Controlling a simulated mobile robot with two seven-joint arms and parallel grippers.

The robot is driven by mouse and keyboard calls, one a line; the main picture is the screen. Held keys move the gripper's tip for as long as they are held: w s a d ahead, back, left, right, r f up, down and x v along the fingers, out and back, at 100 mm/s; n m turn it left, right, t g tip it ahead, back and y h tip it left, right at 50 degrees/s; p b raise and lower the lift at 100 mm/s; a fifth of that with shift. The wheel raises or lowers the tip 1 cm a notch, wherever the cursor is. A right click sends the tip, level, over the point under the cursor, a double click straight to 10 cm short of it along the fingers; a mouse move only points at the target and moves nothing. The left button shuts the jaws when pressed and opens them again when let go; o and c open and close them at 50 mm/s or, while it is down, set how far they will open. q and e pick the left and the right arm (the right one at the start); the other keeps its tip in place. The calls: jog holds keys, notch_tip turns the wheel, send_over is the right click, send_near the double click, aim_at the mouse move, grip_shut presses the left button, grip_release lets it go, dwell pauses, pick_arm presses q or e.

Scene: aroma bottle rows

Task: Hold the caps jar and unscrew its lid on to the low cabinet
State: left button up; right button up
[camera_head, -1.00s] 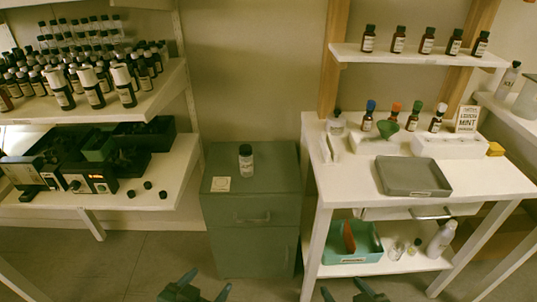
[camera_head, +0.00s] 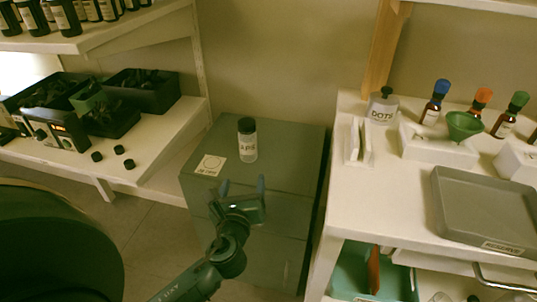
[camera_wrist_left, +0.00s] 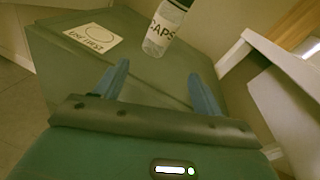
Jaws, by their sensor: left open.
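The caps jar (camera_head: 247,143) is clear with a dark lid and a white label, and it stands upright on top of the low grey-green cabinet (camera_head: 285,150). It also shows at the top of the left wrist view (camera_wrist_left: 163,30), where its lid is partly cut off by the frame edge. My left gripper (camera_head: 242,187) is open and empty at the cabinet's front edge, its fingers pointing toward the jar but apart from it. In the left wrist view the jar lies beyond the two blue fingertips (camera_wrist_left: 158,80). My right gripper is not in view.
A pale card with a circle (camera_head: 211,165) lies on the cabinet left of the jar. A white workbench (camera_head: 385,200) with a grey tray (camera_head: 485,210) stands to the right. A shelf with black bins (camera_head: 140,90) and several small black caps is at left.

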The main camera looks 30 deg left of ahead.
aim_at(247, 147)
pick_arm(q)
jog(key=w+a, duration=0.1)
jog(key=w, duration=0.1)
jog(key=w+a+m+b, duration=0.1)
jog(key=w+a, duration=0.1)
jog(key=w, duration=0.1)
jog(key=w+a+r+m+y, duration=0.1)
jog(key=w, duration=0.2)
jog(key=shift+w+a+t+b, duration=0.1)
jog(key=shift+a+t+b, duration=0.1)
jog(key=shift+t+b, duration=0.15)
jog(key=x, duration=0.3)
jog(key=b+x, duration=0.1)
jog(key=shift+w+r, duration=0.3)
jog(key=shift+w, duration=0.15)
jog(key=shift+w+a, duration=0.15)
jog(key=shift+w, duration=0.2)
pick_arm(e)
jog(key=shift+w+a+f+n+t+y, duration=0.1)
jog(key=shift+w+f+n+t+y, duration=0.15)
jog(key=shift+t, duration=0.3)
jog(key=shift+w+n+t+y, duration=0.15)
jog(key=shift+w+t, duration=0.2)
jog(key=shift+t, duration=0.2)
pick_arm(q)
jog(key=c, duration=1.1)
